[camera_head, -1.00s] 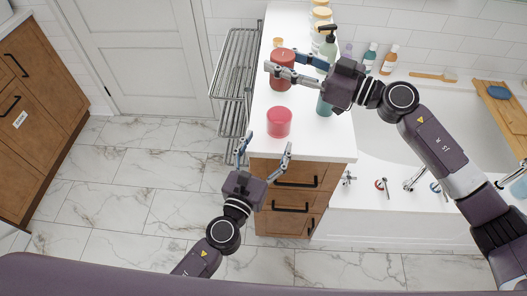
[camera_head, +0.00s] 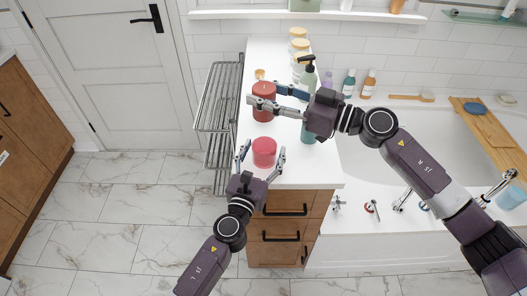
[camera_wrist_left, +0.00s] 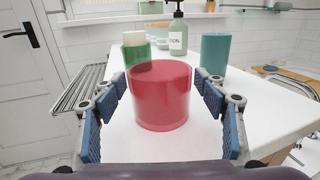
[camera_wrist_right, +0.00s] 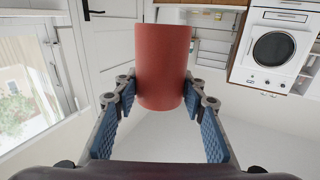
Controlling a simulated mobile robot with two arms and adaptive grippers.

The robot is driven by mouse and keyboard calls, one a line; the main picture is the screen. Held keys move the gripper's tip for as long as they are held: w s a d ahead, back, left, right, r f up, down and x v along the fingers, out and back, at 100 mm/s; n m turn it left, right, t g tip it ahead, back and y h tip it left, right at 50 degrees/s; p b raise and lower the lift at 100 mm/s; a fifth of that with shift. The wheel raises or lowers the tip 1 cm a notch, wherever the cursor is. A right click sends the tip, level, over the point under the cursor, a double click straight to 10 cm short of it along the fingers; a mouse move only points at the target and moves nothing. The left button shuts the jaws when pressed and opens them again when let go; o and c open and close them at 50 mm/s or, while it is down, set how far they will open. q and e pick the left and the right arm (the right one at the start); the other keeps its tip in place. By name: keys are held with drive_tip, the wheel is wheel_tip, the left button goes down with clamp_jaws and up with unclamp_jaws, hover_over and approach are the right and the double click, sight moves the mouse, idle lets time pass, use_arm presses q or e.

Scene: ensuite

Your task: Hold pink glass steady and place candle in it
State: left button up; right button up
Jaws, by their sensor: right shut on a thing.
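The pink glass (camera_head: 264,152) stands upright near the front end of the white counter. My left gripper (camera_head: 262,159) is open, with one finger on each side of the glass. In the left wrist view the glass (camera_wrist_left: 161,98) sits between the fingers, with a gap on each side. The red candle (camera_head: 263,103) is behind the glass in the head view. My right gripper (camera_head: 265,95) is shut on it from the right. In the right wrist view the candle (camera_wrist_right: 162,65) is upright between the fingers. I cannot tell its height above the counter.
A teal cup (camera_wrist_left: 215,50) and a soap pump bottle (camera_wrist_left: 178,35) stand behind the glass. Several jars (camera_head: 299,45) line the back of the counter (camera_head: 290,175). A wire rack (camera_head: 217,95) is on the left, a bathtub (camera_head: 430,130) on the right.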

use_arm(q)
drive_tip(key=c, duration=1.1)
use_arm(e)
wheel_tip(320, 180, down, 11)
drive_tip(key=shift+f, duration=0.2)
idle(0.5)
drive_tip(key=o, duration=1.4)
drive_tip(key=shift+c, duration=0.2)
drive_tip(key=shift+f, duration=0.1)
drive_tip(key=v, duration=1.2)
